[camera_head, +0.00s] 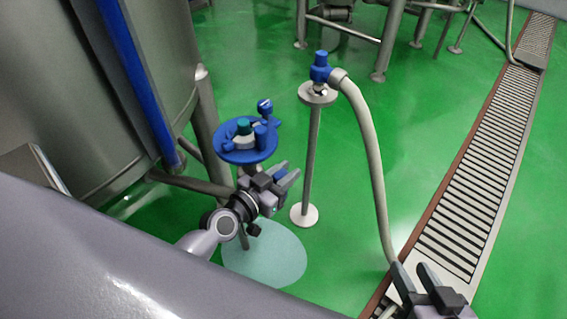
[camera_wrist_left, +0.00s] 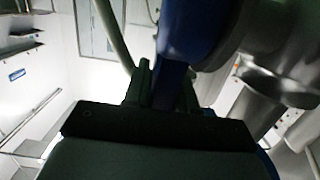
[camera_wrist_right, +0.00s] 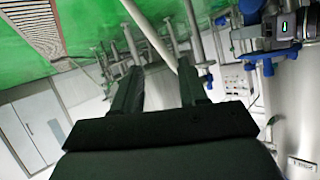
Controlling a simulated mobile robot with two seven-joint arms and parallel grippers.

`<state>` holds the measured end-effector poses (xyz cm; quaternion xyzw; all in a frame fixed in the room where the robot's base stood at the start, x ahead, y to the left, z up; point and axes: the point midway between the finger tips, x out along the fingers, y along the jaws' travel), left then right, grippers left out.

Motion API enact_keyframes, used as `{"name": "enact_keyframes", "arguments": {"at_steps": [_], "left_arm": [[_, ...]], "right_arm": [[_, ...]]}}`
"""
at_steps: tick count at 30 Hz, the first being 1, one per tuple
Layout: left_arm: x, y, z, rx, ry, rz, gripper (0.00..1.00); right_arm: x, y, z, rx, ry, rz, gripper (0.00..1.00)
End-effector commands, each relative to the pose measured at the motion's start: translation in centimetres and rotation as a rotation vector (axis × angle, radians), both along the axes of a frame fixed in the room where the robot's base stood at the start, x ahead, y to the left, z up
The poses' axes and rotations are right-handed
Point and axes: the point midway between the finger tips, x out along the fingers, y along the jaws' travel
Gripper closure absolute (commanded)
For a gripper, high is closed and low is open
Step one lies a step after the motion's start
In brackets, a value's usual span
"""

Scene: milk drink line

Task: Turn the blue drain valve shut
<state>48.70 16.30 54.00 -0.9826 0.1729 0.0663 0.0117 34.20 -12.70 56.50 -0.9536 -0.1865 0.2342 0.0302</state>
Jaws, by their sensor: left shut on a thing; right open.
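A round blue flange (camera_head: 235,152) with a teal-topped centre and upright blue parts stands beside the steel tank; I take it for the drain valve assembly. My left gripper (camera_head: 287,178) is just below and right of it. In the left wrist view, the fingers (camera_wrist_left: 168,90) are shut on a narrow blue piece (camera_wrist_left: 172,78) that widens into a larger blue body above, seemingly the valve's handle. In the head view the grip itself is hidden. My right gripper (camera_head: 415,278) is open and empty at the lower right, its fingers apart in the right wrist view (camera_wrist_right: 155,88).
A steel tank (camera_head: 60,80) with a blue vertical strip fills the left. A stand (camera_head: 311,150) carries a blue fitting (camera_head: 320,68) with a pale hose (camera_head: 372,150) hanging to the floor. A slotted floor drain (camera_head: 470,190) runs along the right. Green floor lies open between.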

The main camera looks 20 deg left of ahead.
Motion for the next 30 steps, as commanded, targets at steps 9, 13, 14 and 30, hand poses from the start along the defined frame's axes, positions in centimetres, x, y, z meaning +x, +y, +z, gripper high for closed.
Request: {"name": "enact_keyframes", "arguments": {"at_steps": [9, 13, 14, 30], "left_arm": [[0.6, -0.2, 0.3, 0.033, 0.084, 0.001, 1.0], [0.7, -0.2, 0.0, 0.038, 0.101, 0.001, 1.0], [0.7, -0.2, -0.1, 0.038, 0.102, 0.001, 1.0], [0.7, -0.2, -0.3, 0.038, 0.104, 0.0, 0.53]], "right_arm": [[-1.0, -2.5, 0.7, -0.109, 0.034, -0.038, 0.57], [-1.2, -3.0, 0.5, -0.131, 0.039, -0.045, 0.57], [-1.3, -3.0, 0.4, -0.133, 0.039, -0.047, 0.57], [-1.3, -3.1, 0.3, -0.135, 0.041, -0.047, 0.57]]}}
